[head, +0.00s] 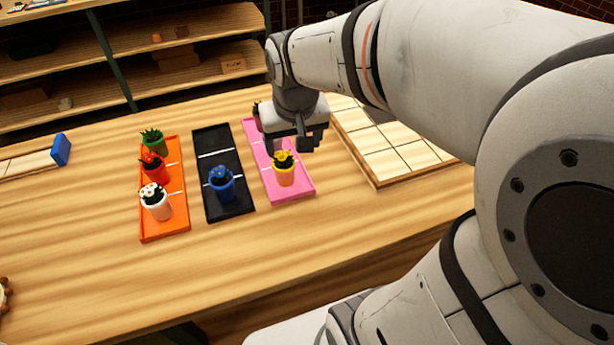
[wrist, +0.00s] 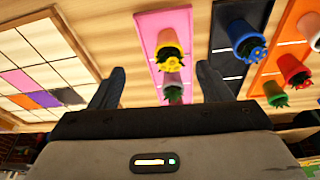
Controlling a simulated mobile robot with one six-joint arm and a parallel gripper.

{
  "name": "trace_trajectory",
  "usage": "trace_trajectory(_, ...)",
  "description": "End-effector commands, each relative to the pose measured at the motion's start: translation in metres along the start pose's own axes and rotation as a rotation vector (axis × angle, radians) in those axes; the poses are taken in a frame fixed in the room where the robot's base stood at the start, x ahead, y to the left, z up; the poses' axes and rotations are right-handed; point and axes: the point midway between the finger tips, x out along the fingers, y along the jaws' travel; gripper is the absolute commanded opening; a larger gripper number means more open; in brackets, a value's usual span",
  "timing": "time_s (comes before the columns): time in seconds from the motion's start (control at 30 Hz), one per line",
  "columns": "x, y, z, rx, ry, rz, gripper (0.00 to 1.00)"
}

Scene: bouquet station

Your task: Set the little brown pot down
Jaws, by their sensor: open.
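A dull grey-brown pot (wrist: 172,80) with green leaves stands at the far end of the pink tray (head: 300,191). I take it for the little brown pot, though its colour is hard to read. In the head view my arm mostly hides it, and only a sliver (head: 256,108) shows. In the wrist view it appears between the spread fingers of my gripper (wrist: 160,88), with clear gaps on both sides. My gripper (head: 293,143) is open and empty, over the pink tray. A yellow-flowered pot (head: 285,174) stands at the tray's near end.
The black tray (head: 228,209) holds a blue pot (head: 222,184). The orange tray (head: 165,231) holds green (head: 154,146), red (head: 155,170) and white (head: 157,205) pots. A tiled board (head: 400,158) lies to the right.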

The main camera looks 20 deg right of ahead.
Motion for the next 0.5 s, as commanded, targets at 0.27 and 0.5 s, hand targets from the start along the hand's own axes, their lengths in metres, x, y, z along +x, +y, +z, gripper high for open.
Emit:
trace_trajectory(0.27, -0.004, 0.006, 0.095, -0.074, -0.040, -0.032, 0.71)
trace_trajectory(0.5, -0.002, 0.006, 0.106, -0.086, -0.046, -0.037, 0.71)
